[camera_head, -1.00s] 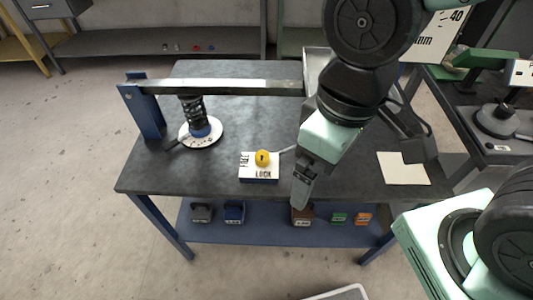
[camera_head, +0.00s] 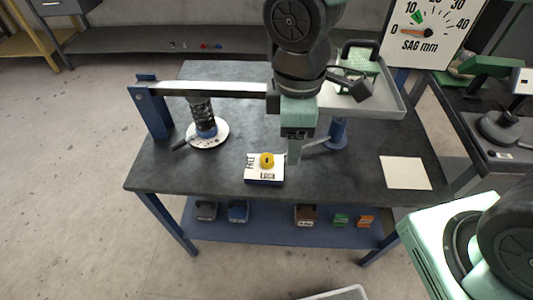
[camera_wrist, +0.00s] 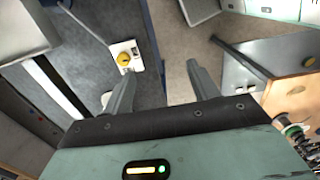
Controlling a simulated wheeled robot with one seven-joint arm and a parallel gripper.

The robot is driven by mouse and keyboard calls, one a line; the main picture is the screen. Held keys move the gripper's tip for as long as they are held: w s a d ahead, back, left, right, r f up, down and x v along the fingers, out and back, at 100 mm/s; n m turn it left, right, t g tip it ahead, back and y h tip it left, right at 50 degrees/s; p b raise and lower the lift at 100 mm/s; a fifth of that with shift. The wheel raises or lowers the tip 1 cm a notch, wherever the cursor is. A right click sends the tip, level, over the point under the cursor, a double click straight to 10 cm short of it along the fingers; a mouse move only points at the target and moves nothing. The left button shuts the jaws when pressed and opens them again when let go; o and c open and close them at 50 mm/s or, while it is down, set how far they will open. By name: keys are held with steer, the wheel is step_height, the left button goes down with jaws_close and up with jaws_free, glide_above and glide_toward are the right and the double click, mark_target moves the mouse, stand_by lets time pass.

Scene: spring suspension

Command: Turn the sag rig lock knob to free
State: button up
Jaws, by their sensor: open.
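The lock knob (camera_head: 267,160) is a yellow round knob on a white box (camera_head: 252,175) marked FREE and LOCK, near the front edge of the bench. In the head view my gripper (camera_head: 293,158) points down just right of the box, apart from the knob. In the wrist view the open fingers (camera_wrist: 160,82) show with nothing between them, and the knob (camera_wrist: 123,58) on its box lies beyond the left finger. The knob's exact pointer direction is too small to tell.
On the bench (camera_head: 345,178), a coil spring (camera_head: 202,112) stands on a white disc (camera_head: 214,137) under a long metal beam (camera_head: 215,88). A grey tray (camera_head: 385,105) is at the right. A SAG mm dial (camera_head: 425,32) reads near 0. A pale sheet (camera_head: 405,173) lies front right.

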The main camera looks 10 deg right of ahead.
mark_target(267, 158)
steer(key=w+a+f+n+p, duration=0.1)
steer(key=w+f+n, duration=0.3)
steer(key=w+n, duration=0.25)
steer(key=w+a+f+n+p, duration=0.1)
steer(key=w+f+n+p, duration=0.1)
steer(key=w+f+n, duration=0.45)
steer(key=shift+m, duration=0.9)
steer(key=f, duration=0.4)
steer(key=w+f+p, duration=0.1)
steer(key=f, duration=0.4)
steer(key=f+p, duration=0.1)
steer(key=f, duration=0.4)
steer(key=shift+w+d+f, duration=0.2)
steer(key=shift+c, duration=0.3)
steer(key=c, duration=0.9)
